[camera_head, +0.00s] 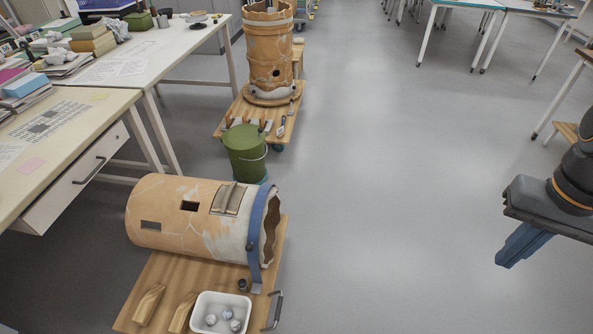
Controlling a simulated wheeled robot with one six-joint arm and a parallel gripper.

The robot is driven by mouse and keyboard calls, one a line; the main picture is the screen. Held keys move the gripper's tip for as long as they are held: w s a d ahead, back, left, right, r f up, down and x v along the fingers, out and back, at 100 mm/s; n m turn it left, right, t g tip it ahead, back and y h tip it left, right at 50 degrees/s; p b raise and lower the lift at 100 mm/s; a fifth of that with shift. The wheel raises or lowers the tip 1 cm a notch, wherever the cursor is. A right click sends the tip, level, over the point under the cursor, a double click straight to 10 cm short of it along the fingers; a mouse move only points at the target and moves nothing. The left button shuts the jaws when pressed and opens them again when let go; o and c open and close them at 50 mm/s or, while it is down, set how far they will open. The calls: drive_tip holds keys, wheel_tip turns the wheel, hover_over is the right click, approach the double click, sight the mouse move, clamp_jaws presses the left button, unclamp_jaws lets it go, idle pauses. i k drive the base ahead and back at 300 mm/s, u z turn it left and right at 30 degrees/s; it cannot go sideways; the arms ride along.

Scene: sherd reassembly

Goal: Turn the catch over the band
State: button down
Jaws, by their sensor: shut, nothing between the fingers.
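A large orange, cracked clay cylinder (170,220) lies on its side on a wooden board. A blue band (256,222) runs around its pale right end, and its lower end hangs to the board. A small dark piece (250,246) sits on the band's front and may be the catch; its position is too small to read. My gripper (521,246) is at the right edge, with its blue fingers shut and empty, well apart from the cylinder and band.
The wooden board (190,272) carries wooden wedges (149,303), a white tub (238,298) and a metal handle (274,311). A green bucket (244,152) and a second standing clay vessel (268,45) are behind. Tables line the left. The grey floor between board and gripper is clear.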

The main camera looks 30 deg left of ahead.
sight(242, 283)
drive_tip(key=u, duration=2.05)
